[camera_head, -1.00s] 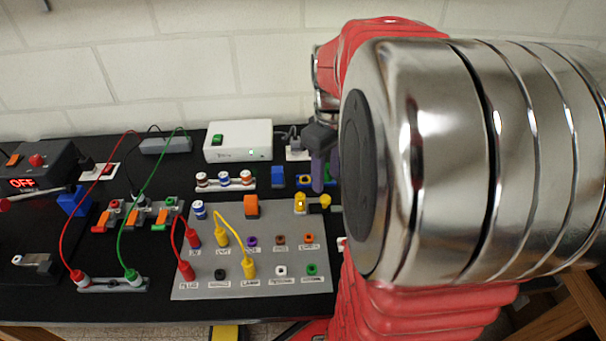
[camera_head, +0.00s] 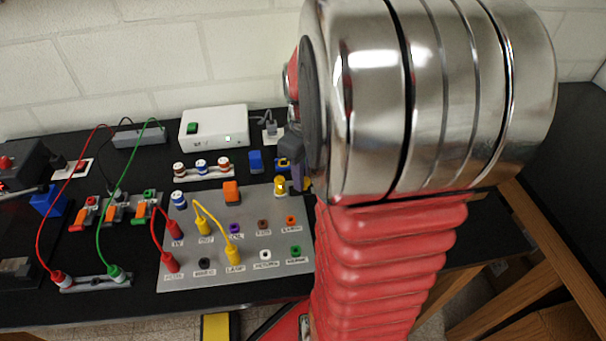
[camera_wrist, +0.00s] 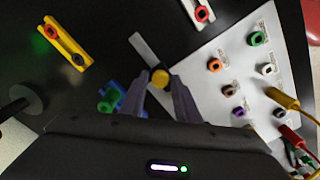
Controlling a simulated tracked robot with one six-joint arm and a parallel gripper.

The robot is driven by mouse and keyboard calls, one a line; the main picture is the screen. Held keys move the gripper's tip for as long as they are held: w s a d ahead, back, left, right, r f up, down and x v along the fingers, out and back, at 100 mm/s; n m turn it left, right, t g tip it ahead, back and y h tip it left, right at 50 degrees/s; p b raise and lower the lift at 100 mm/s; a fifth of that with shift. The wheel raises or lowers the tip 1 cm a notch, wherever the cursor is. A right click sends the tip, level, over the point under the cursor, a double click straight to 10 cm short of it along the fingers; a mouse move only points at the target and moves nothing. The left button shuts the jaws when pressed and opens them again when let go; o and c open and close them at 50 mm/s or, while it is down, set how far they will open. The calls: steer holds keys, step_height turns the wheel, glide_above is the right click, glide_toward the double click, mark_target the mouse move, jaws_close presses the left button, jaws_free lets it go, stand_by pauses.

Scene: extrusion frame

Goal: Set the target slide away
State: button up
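My gripper (camera_head: 294,180) points down at the right end of the bench in the head view, partly hidden by my arm. In the wrist view my gripper (camera_wrist: 160,84) has its two grey fingers apart. A round yellow knob (camera_wrist: 160,77) lies in the gap at the fingertips; I cannot tell whether they touch it. A pale flat strip (camera_wrist: 145,50) runs up and left from the knob. The knob (camera_head: 280,184) also shows in the head view beside the fingers, at the grey panel's upper right. I cannot tell for sure which thing is the target slide.
The grey panel (camera_head: 185,277) carries coloured sockets and red and yellow leads. A blue block with a green cylinder (camera_wrist: 110,99) is left of the fingers in the wrist view. A white box (camera_head: 214,127) stands behind. Red and green leads (camera_head: 100,222) arch at the left.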

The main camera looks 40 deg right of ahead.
jaws_close()
